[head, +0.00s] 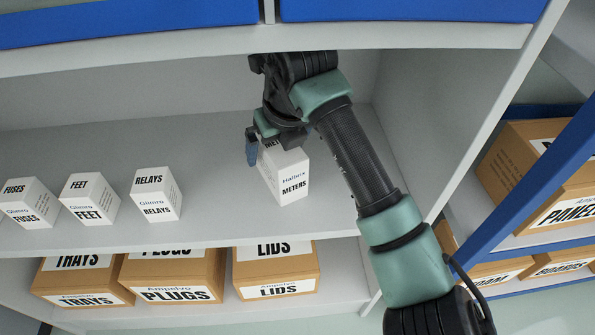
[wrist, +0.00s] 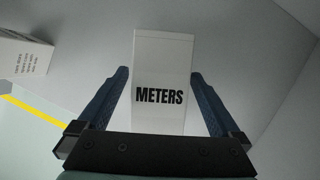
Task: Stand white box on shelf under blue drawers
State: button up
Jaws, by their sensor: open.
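The white box marked METERS (head: 291,182) stands upright on the grey shelf (head: 222,205) under the blue drawers (head: 130,20), toward the shelf's right end. Its top is partly hidden by my gripper (head: 270,143), which reaches down over it from above. In the wrist view the white box (wrist: 161,62) lies between the two blue fingers of my gripper (wrist: 158,76). The fingers are open, with a visible gap on each side of the box.
White boxes marked RELAYS (head: 157,196), FEET (head: 90,199) and FUSES (head: 30,204) stand in a row to the left. The shelf's side wall (head: 440,120) is close on the right. Brown cartons (head: 277,270) fill the level below.

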jog(key=s+d, duration=0.1)
jog(key=s, duration=0.2)
jog(key=s+d, duration=0.2)
jog(key=s, duration=0.2)
jog(key=s+d+p, duration=0.1)
jog(key=s, duration=0.3)
jog(key=shift+d, duration=0.3)
